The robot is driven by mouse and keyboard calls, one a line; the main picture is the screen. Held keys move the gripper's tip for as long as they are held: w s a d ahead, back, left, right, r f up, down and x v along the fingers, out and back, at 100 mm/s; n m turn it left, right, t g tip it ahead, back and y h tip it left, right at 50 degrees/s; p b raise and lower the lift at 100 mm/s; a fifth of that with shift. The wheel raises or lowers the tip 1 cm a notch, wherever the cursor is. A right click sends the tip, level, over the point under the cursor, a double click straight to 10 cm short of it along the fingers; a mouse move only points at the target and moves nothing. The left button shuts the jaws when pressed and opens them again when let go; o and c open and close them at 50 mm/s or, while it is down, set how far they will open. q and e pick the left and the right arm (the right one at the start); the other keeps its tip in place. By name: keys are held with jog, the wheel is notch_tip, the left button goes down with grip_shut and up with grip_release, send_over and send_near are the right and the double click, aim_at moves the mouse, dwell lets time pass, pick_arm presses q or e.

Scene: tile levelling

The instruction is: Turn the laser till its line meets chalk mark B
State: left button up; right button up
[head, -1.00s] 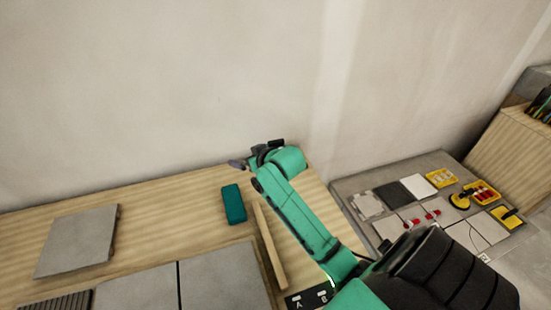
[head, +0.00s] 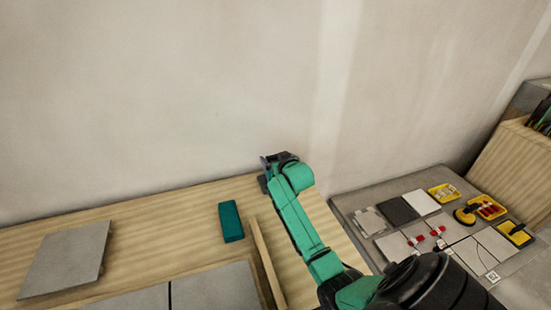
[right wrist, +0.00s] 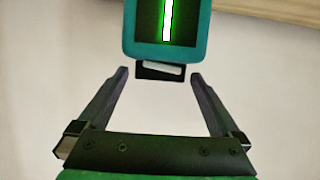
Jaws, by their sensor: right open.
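A teal device (right wrist: 188,52) with a dark window and a bright green upright line, which looks like the laser, is at the top of the right wrist view. A black bracket is under it. My right gripper (right wrist: 158,74) is open, its two fingers apart just below the device and not closed on it. In the head view my right gripper (head: 265,178) is small and dark near the wall at the bench's back edge. A teal block (head: 231,221) lies on the bench left of it; I cannot tell if it is the same device. Chalk mark B is not in view.
A wooden strip (head: 268,262) lies along the wooden bench (head: 150,215). A grey tile (head: 66,260) lies at the left, with more slabs in front. A grey table at the right holds tiles, red clips and yellow tools (head: 487,207).

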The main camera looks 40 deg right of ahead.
jog(key=c, duration=1.3)
jog(key=shift+m, duration=0.3)
jog(key=shift+h, duration=0.5)
jog(key=o, duration=1.3)
jog(key=shift+g, duration=0.3)
jog(key=v, duration=1.4)
jog(key=shift+s+b, duration=0.25)
jog(key=shift+b, duration=0.05)
